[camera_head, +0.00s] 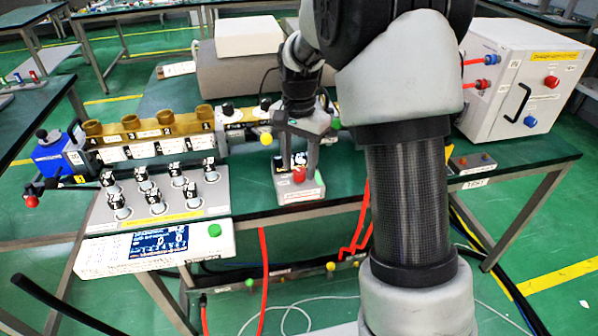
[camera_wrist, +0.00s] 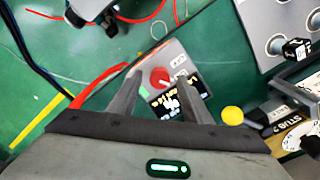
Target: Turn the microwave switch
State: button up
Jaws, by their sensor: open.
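A small grey box (camera_head: 312,193) with a dark display stands near the front edge of the dark green bench. A red round knob (camera_head: 299,175) sits on its top and also shows in the wrist view (camera_wrist: 160,77). I take this knob for the microwave switch; its label is too small to read. My gripper (camera_head: 298,168) points down over the box, open. In the wrist view its two fingers (camera_wrist: 162,74) lie either side of the knob, with gaps visible. Whether the fingertips reach down to knob height I cannot tell. The fingers hide part of the box.
A panel with several black knobs (camera_head: 190,192) and a white display unit (camera_head: 150,250) lie to the left. A brass waveguide row (camera_head: 150,128) runs behind. A white cabinet (camera_head: 510,85) stands at right. A yellow knob (camera_wrist: 232,115) is near the box.

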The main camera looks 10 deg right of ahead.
jog(key=shift+f, duration=0.75)
jog(key=c, duration=1)
jog(key=shift+c, duration=0.2)
